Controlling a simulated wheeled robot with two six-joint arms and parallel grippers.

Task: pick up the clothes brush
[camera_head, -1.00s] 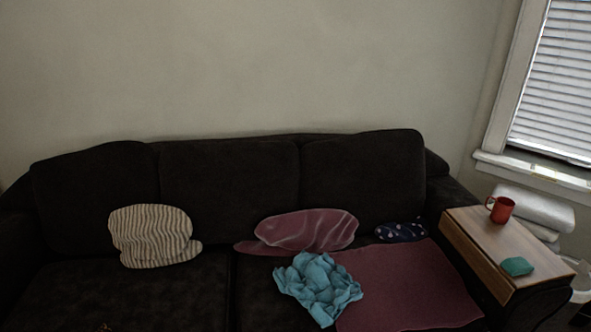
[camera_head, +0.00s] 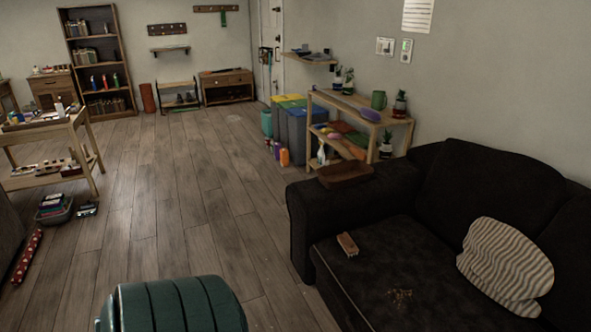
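A small brown brush (camera_head: 347,244), which looks like the clothes brush, lies on the near left part of the dark sofa's seat (camera_head: 375,265), close to the sofa's left arm. Its upper side looks wooden, with a paler edge beneath. Nothing covers it. Neither of my grippers is in view.
A brown tray (camera_head: 345,174) sits on the sofa arm. Crumbs (camera_head: 400,295) and a striped pillow (camera_head: 505,266) lie right of the brush. A dark green ribbed object (camera_head: 172,306) stands in front. The wooden floor (camera_head: 150,200) left of the sofa is mostly clear.

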